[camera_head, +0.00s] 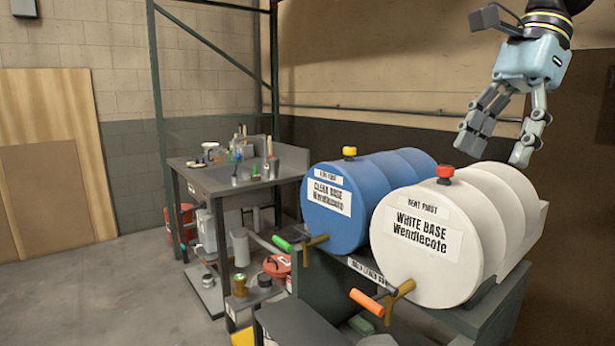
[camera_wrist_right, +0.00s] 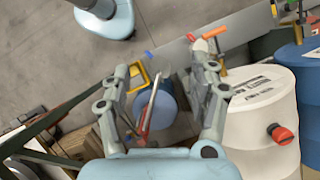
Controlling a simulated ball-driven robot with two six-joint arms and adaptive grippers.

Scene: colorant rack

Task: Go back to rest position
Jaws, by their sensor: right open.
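My right gripper (camera_head: 496,148) hangs at the upper right of the head view, fingers pointing down, above and behind the white drum (camera_head: 395,270). Its two fingers are spread with nothing between them, and it touches nothing that I can see. In the right wrist view the gripper (camera_wrist_right: 160,62) also shows open and empty, with the white drum (camera_wrist_right: 262,118) to its right. My left gripper is not in view.
The blue drum (camera_head: 377,170) lies beside the white drum on a dark green rack (camera_head: 318,272). Both have caps on top and front taps. A grey workbench (camera_head: 232,182) with bottles stands left. The floor (camera_head: 95,285) at left is clear.

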